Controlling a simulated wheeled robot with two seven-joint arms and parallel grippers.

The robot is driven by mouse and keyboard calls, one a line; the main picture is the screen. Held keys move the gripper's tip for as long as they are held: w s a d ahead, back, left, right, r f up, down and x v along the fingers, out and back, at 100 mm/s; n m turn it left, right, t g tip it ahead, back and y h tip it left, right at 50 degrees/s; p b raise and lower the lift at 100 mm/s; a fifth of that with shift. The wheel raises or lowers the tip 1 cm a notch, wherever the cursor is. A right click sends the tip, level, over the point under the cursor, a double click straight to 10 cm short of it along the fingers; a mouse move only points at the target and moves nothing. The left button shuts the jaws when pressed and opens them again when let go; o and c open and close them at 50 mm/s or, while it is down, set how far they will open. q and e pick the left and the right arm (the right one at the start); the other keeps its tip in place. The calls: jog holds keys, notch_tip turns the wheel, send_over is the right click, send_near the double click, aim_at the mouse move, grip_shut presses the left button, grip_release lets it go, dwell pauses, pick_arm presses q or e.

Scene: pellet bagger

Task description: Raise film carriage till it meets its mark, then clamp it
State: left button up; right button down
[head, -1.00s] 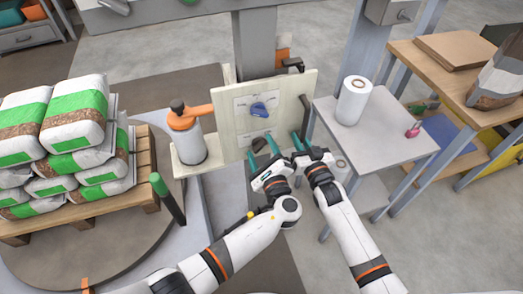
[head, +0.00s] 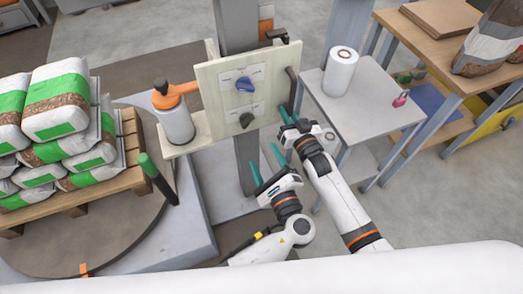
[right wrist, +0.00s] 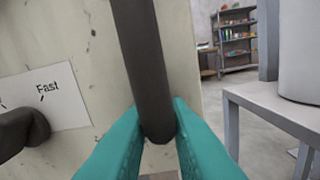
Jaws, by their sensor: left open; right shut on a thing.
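A pale upright panel (head: 215,85) is mounted in front of the grey column (head: 236,20); it appears to be the film carriage. It carries a blue knob (head: 244,84), a dark knob (head: 246,119) and a dark upright handle (head: 292,86) at its right edge. My right gripper (head: 289,111) is shut on this handle; the right wrist view shows its teal fingers (right wrist: 160,145) around the lower end. My left gripper (head: 266,164) is open and empty, below and apart from the panel. A dark lever (head: 283,35) sits by the panel's top right. I cannot identify the mark.
A grey table (head: 375,100) at right holds a white roll (head: 341,70) and a pink item (head: 401,99). Stacked bags (head: 55,105) stand at left near a green-topped post (head: 146,166).

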jog(key=c, duration=1.3)
grip_release()
